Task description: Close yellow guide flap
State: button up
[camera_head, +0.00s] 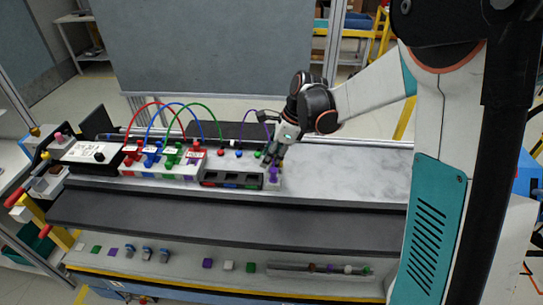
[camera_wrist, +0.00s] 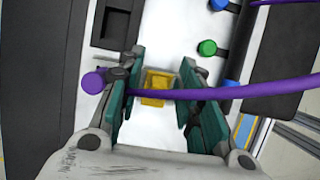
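The yellow guide flap (camera_wrist: 158,79) shows in the wrist view as a small yellow piece on a white panel, between my fingers. A purple cable (camera_wrist: 245,91) crosses its lower part, running from a purple plug (camera_wrist: 93,83) on the left. I cannot tell how far the flap stands open. My gripper (camera_wrist: 160,92) has its teal fingers apart, on either side of the flap, with no clear contact. In the head view my gripper (camera_head: 269,157) is over the right end of the row of modules, and the flap cannot be made out there.
Green and blue knobs (camera_wrist: 207,47) lie to the upper right in the wrist view. In the head view, red, blue and green cables (camera_head: 205,106) arch over the modules to the left. The marble-like worktop (camera_head: 345,172) to the right is clear.

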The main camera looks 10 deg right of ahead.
jog(key=shift+r, duration=0.1)
jog(key=v, duration=1.2)
jog(key=shift+a, duration=0.1)
